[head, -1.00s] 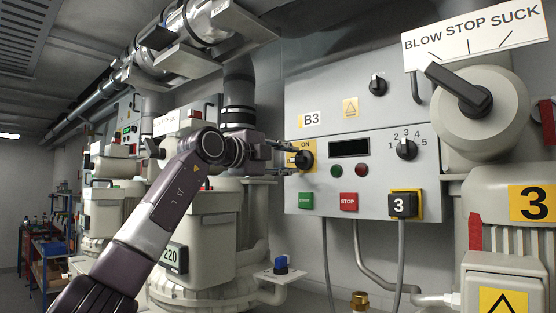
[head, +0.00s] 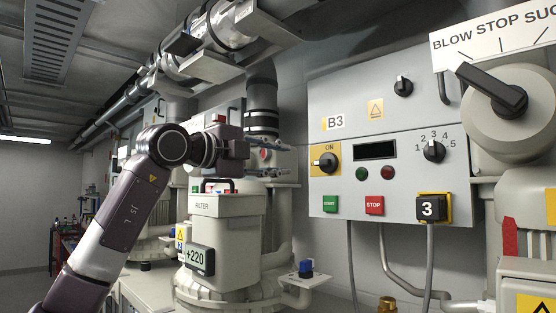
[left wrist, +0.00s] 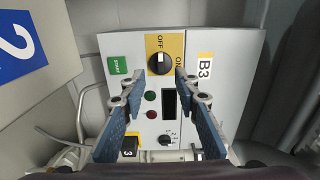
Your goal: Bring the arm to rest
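My left arm (head: 128,205) reaches up from the lower left in the head view. Its gripper (head: 280,160) is in front of the wall, left of the B3 control panel (head: 342,98), with clear space to the panel's black knob on a yellow plate (head: 325,162). In the left wrist view the two blue-padded fingers (left wrist: 156,92) stand apart with nothing between them. Beyond them the same panel shows, with the knob (left wrist: 160,64) and its OFF and ON labels. My right gripper is in neither view.
A filter unit (head: 212,207) marked +220 stands below and behind the left gripper. A blue-handled valve (head: 306,267) is below the panel. A large rotary switch (head: 493,92) sticks out at the right. Pipes run overhead. Open floor shows at far left.

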